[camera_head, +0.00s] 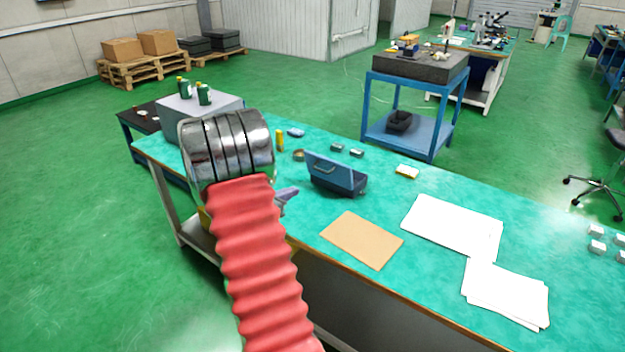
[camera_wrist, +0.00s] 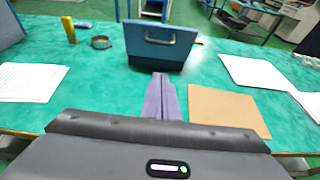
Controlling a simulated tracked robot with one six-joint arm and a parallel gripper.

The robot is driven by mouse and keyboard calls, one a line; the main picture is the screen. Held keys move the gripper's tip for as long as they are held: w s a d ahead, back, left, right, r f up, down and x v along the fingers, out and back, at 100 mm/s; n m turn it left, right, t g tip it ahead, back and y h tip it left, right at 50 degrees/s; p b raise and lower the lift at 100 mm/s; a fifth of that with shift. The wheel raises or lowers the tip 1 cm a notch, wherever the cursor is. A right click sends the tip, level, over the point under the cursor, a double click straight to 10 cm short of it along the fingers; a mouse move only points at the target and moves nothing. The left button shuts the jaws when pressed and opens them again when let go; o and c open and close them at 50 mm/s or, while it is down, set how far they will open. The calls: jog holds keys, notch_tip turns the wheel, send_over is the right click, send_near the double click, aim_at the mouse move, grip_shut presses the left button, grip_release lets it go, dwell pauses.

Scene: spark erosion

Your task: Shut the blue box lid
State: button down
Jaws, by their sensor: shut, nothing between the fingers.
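The blue box (camera_head: 352,187) sits on the green bench top. Its lid (camera_head: 325,168) stands raised and tilted, with a metal handle on the face turned toward me. In the wrist view the lid (camera_wrist: 160,42) rises straight ahead and hides most of the box interior. My gripper (camera_wrist: 160,78) has its purple fingers together and empty, pointing at the lower part of the lid. In the head view my gripper (camera_head: 294,190) is to the left of the box, partly hidden by my arm. I cannot tell whether the fingertips touch the box; a small gap seems to show.
A brown sheet (camera_head: 362,239) lies in front of the box, with white papers (camera_head: 455,226) to the right. A yellow bottle (camera_head: 280,140) and a round tin (camera_wrist: 101,42) stand behind to the left. Small grey blocks (camera_head: 356,153) lie behind the box. Bench space between them is clear.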

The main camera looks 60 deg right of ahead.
jog(key=shift+d, duration=0.1)
jog(key=d+r+x, duration=0.1)
jog(key=r+x, duration=0.1)
jog(key=x, duration=1)
jog(key=shift+s+d+r, duration=0.2)
